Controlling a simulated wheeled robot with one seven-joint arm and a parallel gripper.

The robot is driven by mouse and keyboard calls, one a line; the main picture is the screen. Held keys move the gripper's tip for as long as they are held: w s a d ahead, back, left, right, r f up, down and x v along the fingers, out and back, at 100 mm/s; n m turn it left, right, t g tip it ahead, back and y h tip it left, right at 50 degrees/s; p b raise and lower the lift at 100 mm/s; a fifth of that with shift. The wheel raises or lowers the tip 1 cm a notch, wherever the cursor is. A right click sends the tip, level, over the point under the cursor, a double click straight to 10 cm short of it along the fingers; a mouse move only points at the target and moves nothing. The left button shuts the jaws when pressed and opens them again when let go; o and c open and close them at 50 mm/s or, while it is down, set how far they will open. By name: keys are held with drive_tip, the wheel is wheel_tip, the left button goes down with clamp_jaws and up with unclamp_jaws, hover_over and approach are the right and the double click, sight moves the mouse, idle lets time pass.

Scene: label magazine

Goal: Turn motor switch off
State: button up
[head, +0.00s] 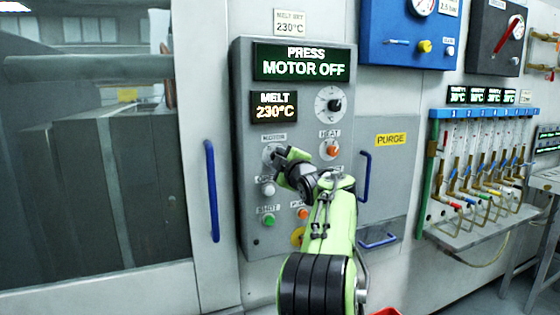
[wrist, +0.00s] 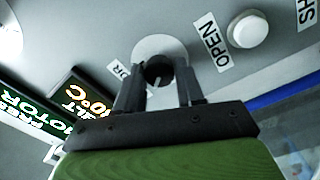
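The motor switch (head: 268,153) is a round pale dial under the MOTOR label on the grey control panel (head: 245,215). In the head view my gripper covers part of it. The wrist view shows its dark knob (wrist: 158,69) with a pale pointer line on a white disc. My gripper (wrist: 158,82) has its fingers apart, one on each side of the knob. A gap shows between knob and fingers. In the head view my gripper (head: 283,156) is at the panel face. The green-lit display (head: 301,63) reads PRESS MOTOR OFF.
The white open button (head: 267,188) and green shut button (head: 268,220) sit below. A blue door handle (head: 212,190) stands out left of the panel, another blue handle (head: 364,176) right.

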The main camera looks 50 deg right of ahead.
drive_tip(key=o, duration=0.4)
drive_tip(key=shift+c, duration=0.2)
drive_tip(key=b+v, duration=0.3)
drive_tip(key=v, duration=1.2)
drive_tip(key=shift+s+a, duration=0.25)
drive_tip(key=shift+s, duration=0.1)
